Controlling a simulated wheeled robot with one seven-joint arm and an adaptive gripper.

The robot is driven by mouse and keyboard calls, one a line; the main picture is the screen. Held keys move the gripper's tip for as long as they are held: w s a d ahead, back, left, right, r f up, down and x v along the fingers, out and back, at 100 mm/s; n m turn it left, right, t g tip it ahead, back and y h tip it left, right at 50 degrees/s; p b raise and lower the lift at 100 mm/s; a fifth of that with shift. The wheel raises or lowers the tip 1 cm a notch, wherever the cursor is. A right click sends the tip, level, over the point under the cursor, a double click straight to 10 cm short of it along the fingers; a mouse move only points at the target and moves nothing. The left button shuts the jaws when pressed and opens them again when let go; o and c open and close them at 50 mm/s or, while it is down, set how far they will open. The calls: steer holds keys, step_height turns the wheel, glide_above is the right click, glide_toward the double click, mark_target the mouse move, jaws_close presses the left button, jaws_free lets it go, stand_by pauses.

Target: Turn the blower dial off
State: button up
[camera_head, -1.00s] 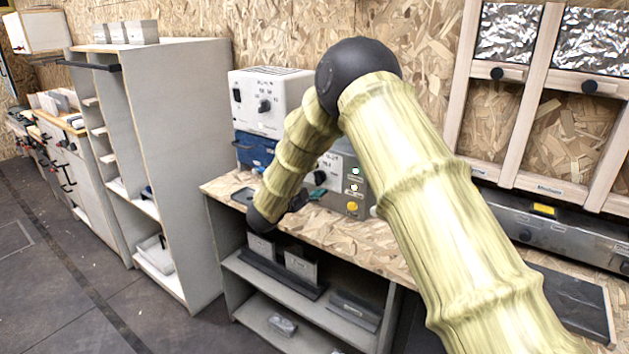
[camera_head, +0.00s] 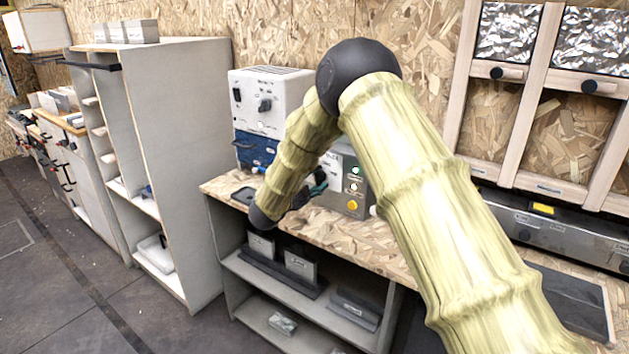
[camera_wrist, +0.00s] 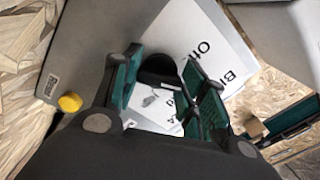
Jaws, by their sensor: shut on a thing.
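The blower dial (camera_wrist: 157,69) is a black knob on a white label in the wrist view. Large partly covered lettering is beside it, including what looks like "Off". My gripper (camera_wrist: 160,76) has teal-padded fingers on either side of the knob and is shut on it. In the head view my gripper (camera_head: 317,184) is at the front of a grey control box (camera_head: 364,205), partly behind my arm. The dial is hidden there, and its pointer direction cannot be read.
A yellow button (camera_head: 352,206) sits on the grey box, below small lights. A white box with a black knob (camera_head: 265,105) stands on a blue case (camera_head: 256,149) to the left. The wooden worktop (camera_head: 340,231) is largely clear in front. A tall grey shelf (camera_head: 180,130) stands left.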

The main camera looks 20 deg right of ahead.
steer(key=n+p, duration=0.2)
steer(key=n, duration=0.2)
steer(key=shift+n, duration=0.4)
steer(key=shift+f+n+p, duration=0.1)
steer(key=shift+n+p, duration=0.9)
steer(key=shift+n, duration=0.8)
steer(key=o, duration=1)
steer(key=v, duration=1.2)
steer(key=shift+s, duration=0.1)
steer(key=shift+d, duration=0.1)
